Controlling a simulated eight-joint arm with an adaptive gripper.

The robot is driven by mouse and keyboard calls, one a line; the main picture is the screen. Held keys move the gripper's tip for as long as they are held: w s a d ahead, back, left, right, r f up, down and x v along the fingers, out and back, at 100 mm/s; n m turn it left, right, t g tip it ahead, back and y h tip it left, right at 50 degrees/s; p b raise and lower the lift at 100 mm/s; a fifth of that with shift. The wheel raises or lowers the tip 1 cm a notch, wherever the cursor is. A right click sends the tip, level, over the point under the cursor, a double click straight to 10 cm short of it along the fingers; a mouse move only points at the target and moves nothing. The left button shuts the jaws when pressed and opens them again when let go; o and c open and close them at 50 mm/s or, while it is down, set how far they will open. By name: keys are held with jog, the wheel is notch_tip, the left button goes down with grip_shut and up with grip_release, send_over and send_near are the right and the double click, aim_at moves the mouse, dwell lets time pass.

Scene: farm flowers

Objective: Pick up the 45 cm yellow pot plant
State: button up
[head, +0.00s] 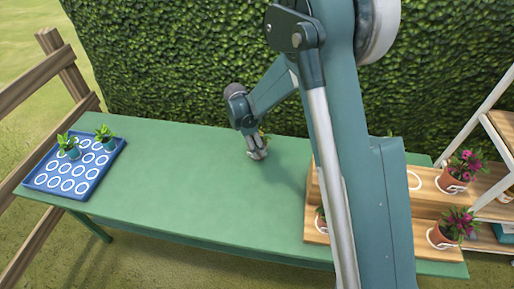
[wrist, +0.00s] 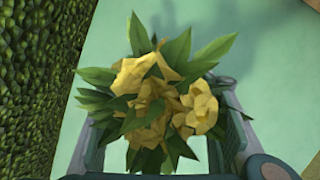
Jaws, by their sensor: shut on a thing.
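The yellow pot plant fills the middle of the wrist view (wrist: 165,95), with yellow petals and green leaves; its pot is hidden below the flowers. My gripper (head: 257,150) is over the middle of the green table in the head view, shut on the plant. Its two fingers show on either side of the flowers in the wrist view. In the head view only a little of the plant (head: 264,139) shows beside the fingers. I cannot tell for certain whether the pot touches the table.
A blue tray (head: 37,182) with white rings stands at the table's left end and holds two small plants in teal pots (head: 70,150). A wooden stepped stand (head: 432,205) on the right holds plants with magenta flowers (head: 459,167). A hedge (head: 170,60) rises behind the table (head: 190,185).

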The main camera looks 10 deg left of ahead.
jog(key=shift+r+p, duration=0.7)
jog(key=shift+r, duration=4.25)
